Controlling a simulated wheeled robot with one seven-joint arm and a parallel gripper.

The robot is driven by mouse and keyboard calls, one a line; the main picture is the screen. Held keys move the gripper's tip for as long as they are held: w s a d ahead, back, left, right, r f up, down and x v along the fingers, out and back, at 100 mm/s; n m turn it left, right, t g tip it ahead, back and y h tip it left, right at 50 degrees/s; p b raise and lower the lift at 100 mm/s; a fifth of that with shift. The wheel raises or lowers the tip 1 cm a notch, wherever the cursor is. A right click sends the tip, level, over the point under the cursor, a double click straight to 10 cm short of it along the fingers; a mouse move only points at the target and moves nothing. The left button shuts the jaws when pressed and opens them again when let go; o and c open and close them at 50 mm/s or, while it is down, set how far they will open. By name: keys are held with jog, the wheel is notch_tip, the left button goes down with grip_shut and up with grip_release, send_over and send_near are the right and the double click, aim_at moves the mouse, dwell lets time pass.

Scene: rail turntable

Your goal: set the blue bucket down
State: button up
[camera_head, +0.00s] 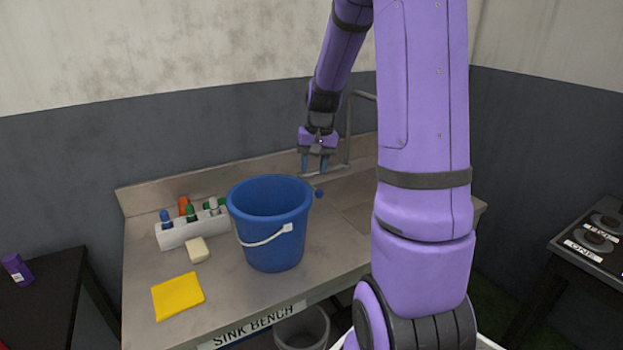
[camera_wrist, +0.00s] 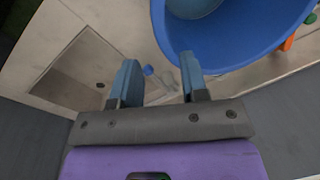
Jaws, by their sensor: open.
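The blue bucket (camera_head: 272,238) stands upright on the sink bench (camera_head: 140,287), its white-gripped handle hanging down its front side. In the wrist view the bucket (camera_wrist: 215,45) fills the top right, and I see into its open top. My gripper (camera_head: 315,168) is behind and to the right of the bucket in the head view, above the bench. In the wrist view my gripper (camera_wrist: 160,80) has its two blue-grey fingers apart with nothing held between them. The right finger shows close to the bucket's rim; I cannot tell whether they touch.
A small blue knob (camera_head: 319,194) is by the bucket's right side. A white rack of bottles (camera_head: 190,233), a pale block (camera_head: 198,250) and a yellow cloth (camera_head: 178,296) lie left of the bucket. A tap (camera_head: 348,130) and the sink basin (camera_wrist: 82,78) are near my gripper.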

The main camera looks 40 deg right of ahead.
jog(key=s+a+r+n+t+h, duration=0.15)
jog(key=s+a+r+n, duration=0.35)
jog(key=a+r, duration=0.8)
jog(key=s+a+r+n+t, duration=0.1)
jog(key=s+a+r, duration=0.1)
jog(key=s+a, duration=0.2)
jog(key=s+a+r+n+t, duration=0.1)
jog(key=s+a, duration=0.4)
jog(key=s, duration=0.5)
jog(key=shift+s+a+r+n+t, duration=0.25)
jog(key=shift+s+r+n+t, duration=0.05)
jog(key=shift+r+t, duration=0.05)
